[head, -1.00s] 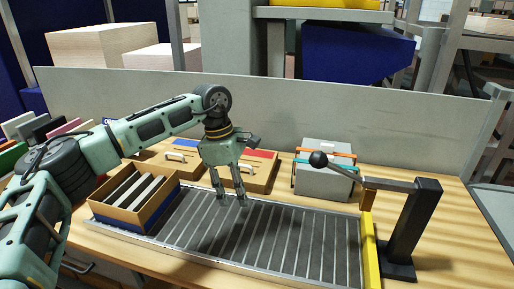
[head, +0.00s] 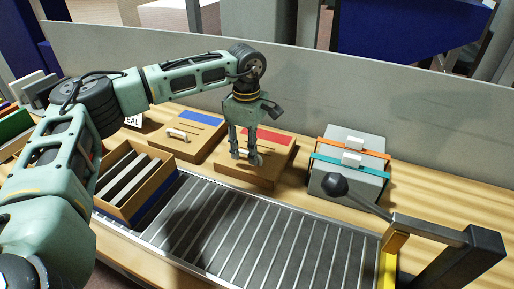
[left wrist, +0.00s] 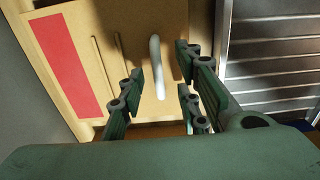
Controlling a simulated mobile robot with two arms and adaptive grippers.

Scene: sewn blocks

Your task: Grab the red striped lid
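The red striped lid (head: 228,172) is a light wooden panel with a red stripe and a pale handle, lying behind the roller conveyor. It also shows in the left wrist view (left wrist: 82,20), with its white handle (left wrist: 156,62) upright in the picture. My left gripper (head: 244,158) points down over the lid at its handle. In the left wrist view its fingers (left wrist: 160,82) are open, one side left of the handle and the other right of it. I cannot tell whether they touch it. My right gripper is not in view.
A blue striped lid (head: 180,135) lies just left. A box with grey slats (head: 128,205) stands at the conveyor's left end. The roller conveyor (head: 255,235) is empty. A grey case (head: 350,165) and a black-knobbed lever (head: 400,222) stand right. A grey panel rises behind.

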